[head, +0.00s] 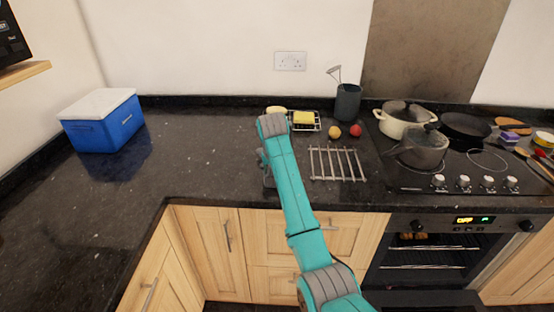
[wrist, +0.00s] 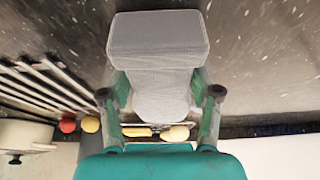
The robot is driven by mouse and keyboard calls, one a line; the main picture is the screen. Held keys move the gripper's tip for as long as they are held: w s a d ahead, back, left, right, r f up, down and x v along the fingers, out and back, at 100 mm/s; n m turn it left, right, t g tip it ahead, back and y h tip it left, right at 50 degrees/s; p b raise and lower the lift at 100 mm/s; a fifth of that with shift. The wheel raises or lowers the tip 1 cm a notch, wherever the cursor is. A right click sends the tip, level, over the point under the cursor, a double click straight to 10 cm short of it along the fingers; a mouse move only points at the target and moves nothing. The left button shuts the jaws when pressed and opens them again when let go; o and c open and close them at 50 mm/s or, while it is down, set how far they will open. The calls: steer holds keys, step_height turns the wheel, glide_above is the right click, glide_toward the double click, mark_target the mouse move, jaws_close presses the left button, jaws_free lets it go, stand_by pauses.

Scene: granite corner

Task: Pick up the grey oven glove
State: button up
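The grey oven glove (wrist: 158,38) is in the upper middle of the wrist view, with a broad boxy cuff and a narrower rounded part below it. My gripper (wrist: 160,88) has its fingers spread wide, one on each side of the narrower part. The finger pads lie very near the glove's sides; I cannot tell whether they touch it. In the head view my gripper (head: 267,172) is mostly hidden behind my teal arm, over the dark worktop, and I cannot make out the glove there.
A metal rack (head: 337,164) lies right of my arm, with a red ball-like item (head: 355,130) and a yellow one (head: 334,132) behind it. A dish with a yellow sponge (head: 304,118) stands at the back. Pots (head: 420,148) occupy the hob. A blue cool box (head: 104,125) stands left; the worktop between is clear.

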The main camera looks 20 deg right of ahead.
steer(key=c, duration=0.5)
steer(key=shift+o, duration=0.2)
step_height(320, 180, up, 10)
stand_by(0.5)
